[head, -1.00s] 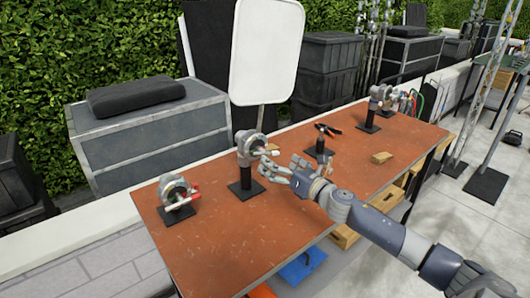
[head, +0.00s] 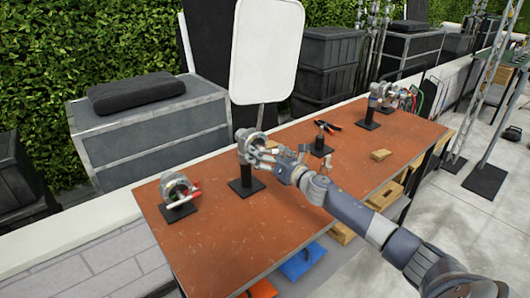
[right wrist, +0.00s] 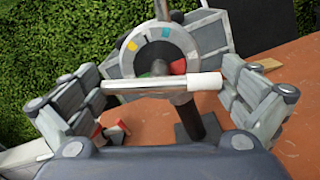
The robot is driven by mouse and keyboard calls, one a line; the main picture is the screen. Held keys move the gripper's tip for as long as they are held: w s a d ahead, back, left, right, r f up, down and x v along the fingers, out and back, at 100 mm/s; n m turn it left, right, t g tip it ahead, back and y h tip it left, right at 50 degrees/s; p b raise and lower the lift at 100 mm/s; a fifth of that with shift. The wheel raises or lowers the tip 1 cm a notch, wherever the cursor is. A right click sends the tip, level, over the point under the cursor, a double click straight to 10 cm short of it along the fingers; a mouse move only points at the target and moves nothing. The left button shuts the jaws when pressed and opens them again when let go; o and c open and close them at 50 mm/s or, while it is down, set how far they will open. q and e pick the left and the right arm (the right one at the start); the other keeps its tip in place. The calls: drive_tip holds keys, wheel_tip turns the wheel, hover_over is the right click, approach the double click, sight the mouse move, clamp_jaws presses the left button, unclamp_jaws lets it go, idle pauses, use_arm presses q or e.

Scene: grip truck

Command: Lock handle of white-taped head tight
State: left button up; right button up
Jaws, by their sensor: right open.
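The middle grip head (head: 246,143) stands on a black post with a square base on the table. In the right wrist view its round grey face (right wrist: 160,52) carries yellow, blue, green and red marks. Its handle (right wrist: 150,86) lies nearly level across the view, grey on the left and wrapped in white (right wrist: 205,82) on the right. My right gripper (head: 266,156) is at this head, and its fingers, also in the right wrist view (right wrist: 161,76), are spread on both sides of the handle. Contact cannot be told. My left gripper is not in view.
The orange-brown table (head: 215,235) holds another head (head: 177,190) with a red-and-white handle at the left. Pliers (head: 327,125), a short black stand (head: 320,147), a wooden block (head: 381,154) and a far head (head: 380,92) lie to the right. The front left is clear.

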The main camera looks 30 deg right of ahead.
drive_tip(key=c, duration=0.8)
